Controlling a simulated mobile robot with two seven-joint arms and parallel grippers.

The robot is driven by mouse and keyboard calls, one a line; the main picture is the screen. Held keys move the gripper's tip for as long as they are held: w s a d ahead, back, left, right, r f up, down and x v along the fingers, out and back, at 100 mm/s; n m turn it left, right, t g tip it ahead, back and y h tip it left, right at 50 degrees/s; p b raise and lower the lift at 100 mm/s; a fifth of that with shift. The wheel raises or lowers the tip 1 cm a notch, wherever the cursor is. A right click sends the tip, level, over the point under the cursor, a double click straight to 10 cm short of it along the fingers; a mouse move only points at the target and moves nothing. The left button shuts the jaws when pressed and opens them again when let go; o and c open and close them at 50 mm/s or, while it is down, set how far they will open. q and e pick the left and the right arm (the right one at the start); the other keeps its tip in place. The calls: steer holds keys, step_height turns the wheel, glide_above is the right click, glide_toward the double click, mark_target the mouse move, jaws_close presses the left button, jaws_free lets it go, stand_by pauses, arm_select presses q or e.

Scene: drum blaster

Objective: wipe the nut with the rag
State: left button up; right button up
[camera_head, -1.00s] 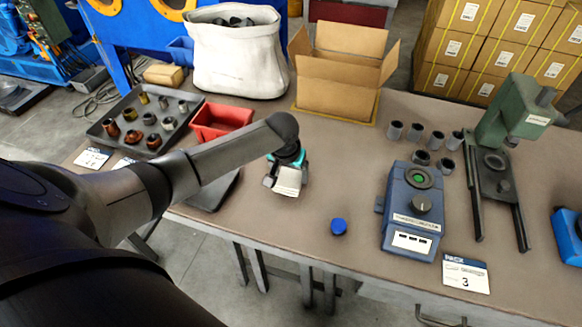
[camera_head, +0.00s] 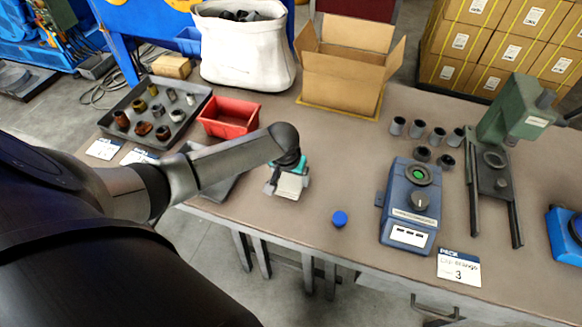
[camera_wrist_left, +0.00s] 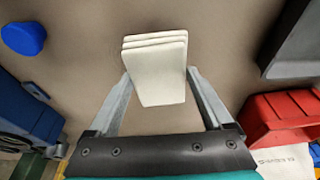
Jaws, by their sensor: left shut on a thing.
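My left gripper (camera_head: 288,178) is over the bench, right of the dark plate and in front of the red bin. It is shut on a folded off-white rag (camera_wrist_left: 156,70), which hangs between its fingers; the rag also shows in the head view (camera_head: 288,187). Several nut-like metal parts, rusty brown, dark and silvery, stand in a dark tray (camera_head: 190,125) at the back left, among them a reddish-brown one (camera_head: 141,129). I cannot tell which is the nut. The gripper is apart from the tray. My right gripper is not in view.
A red bin (camera_head: 229,117) stands behind my arm. A dark plate (camera_head: 222,186) lies partly under it. A blue round piece (camera_head: 340,218) lies right of the rag. A blue machine (camera_head: 410,205), grey cylinders and a green press (camera_head: 505,120) stand further right. A cardboard box (camera_head: 347,65) is behind.

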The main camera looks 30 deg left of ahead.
arm_select(q)
steer(key=shift+w+a+b, duration=0.3)
steer(key=shift+w+b, duration=0.2)
steer(key=shift+w, duration=0.55)
steer(key=shift+w+a+b, duration=0.25)
steer(key=shift+w+b, duration=0.25)
steer(key=shift+w, duration=0.5)
steer(key=s+p, duration=0.2)
steer(key=shift+d+r+p, duration=0.15)
steer(key=shift+d+p, duration=0.1)
steer(key=shift+p, duration=0.05)
steer(key=shift+s+d+p, duration=0.2)
steer(key=shift+s+p, duration=0.4)
steer(key=shift+p, duration=0.05)
steer(key=shift+s+d+p, duration=0.15)
steer(key=shift+s+p, duration=0.4)
steer(key=shift+p, duration=0.1)
steer(key=shift+w, duration=0.1)
steer(key=shift+w+a+f+b, duration=0.15)
steer(key=shift+w+a+b, duration=0.1)
steer(key=shift+w+b, duration=0.5)
steer(key=shift+w+a+f+b, duration=0.1)
steer(key=shift+w+a+b, duration=0.25)
steer(key=shift+w, duration=0.55)
steer(key=shift+w+r+b, duration=0.1)
steer(key=shift+w+b, duration=0.2)
steer(key=shift+w, duration=0.1)
